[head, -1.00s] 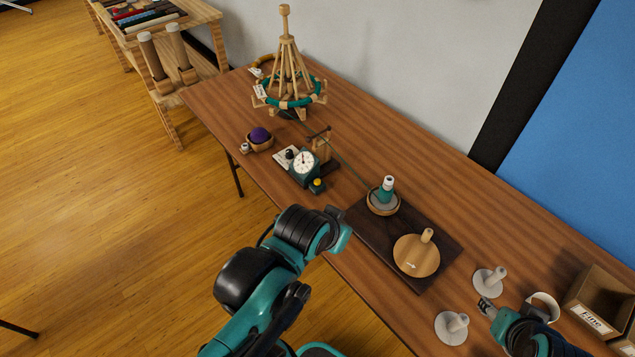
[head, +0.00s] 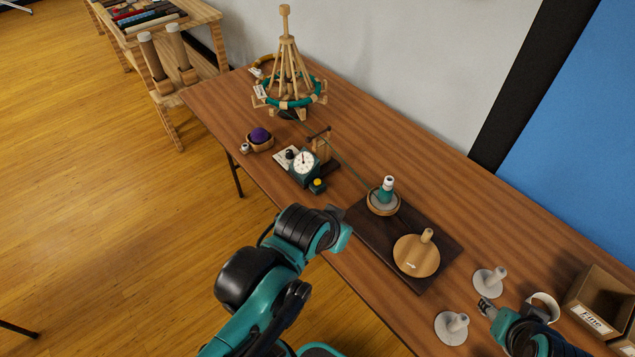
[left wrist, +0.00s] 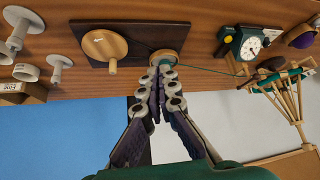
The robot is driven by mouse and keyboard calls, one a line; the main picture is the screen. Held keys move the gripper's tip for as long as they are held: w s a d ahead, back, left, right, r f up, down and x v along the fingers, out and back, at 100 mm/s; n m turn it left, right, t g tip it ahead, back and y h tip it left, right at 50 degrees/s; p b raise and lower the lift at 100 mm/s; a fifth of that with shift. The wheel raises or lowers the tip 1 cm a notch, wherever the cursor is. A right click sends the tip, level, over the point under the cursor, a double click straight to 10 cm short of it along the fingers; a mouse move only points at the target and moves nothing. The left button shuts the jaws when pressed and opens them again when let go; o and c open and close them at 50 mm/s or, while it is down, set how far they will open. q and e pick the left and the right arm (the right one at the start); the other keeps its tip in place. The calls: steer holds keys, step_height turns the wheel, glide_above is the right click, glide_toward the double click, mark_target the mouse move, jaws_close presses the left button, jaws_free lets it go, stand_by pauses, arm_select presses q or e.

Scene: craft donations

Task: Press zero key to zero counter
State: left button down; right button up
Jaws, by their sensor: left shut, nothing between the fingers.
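The counter (head: 304,166) is a teal block with a round white dial and a dark pointer, standing near the table's front edge. A round yellow key (head: 318,183) sits low at its near right corner. The counter also shows at the upper right of the left wrist view (left wrist: 248,45), with the yellow key (left wrist: 228,38) on its left side. My left gripper (head: 333,212) is mostly hidden behind its own wrist, to the near right of the counter. In the left wrist view its fingers (left wrist: 158,70) are together and empty, apart from the counter. My right gripper (head: 486,307) is at the lower right, away from the counter.
A dark board (head: 365,227) carries a thread cone in a wooden bowl (head: 383,207) and a wooden disc with a peg (head: 417,256). A thread runs from the cone past the counter to a wooden yarn swift (head: 287,70). A purple ball (head: 259,135) sits left of the counter.

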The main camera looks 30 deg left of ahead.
arm_select(q)
steer(key=w+a+n, duration=0.2)
steer(key=w+a, duration=0.2)
steer(key=w, duration=0.5)
steer(key=n+t+h, duration=0.1)
steer(key=n+t, duration=0.1)
steer(key=n, duration=0.4)
glide_above(316, 183)
step_height(316, 183, down, 11)
steer(key=shift+w+a+r, duration=0.1)
steer(key=shift+r, duration=0.15)
steer(key=shift+f, duration=0.1)
step_height(316, 183, down, 8)
steer(key=b, duration=0.6)
steer(key=shift+r, duration=0.2)
steer(key=shift+f+b, duration=0.4)
steer(key=shift+f, duration=0.15)
steer(key=shift+f, duration=0.1)
steer(key=shift+f+b, duration=0.25)
steer(key=shift+b, duration=0.15)
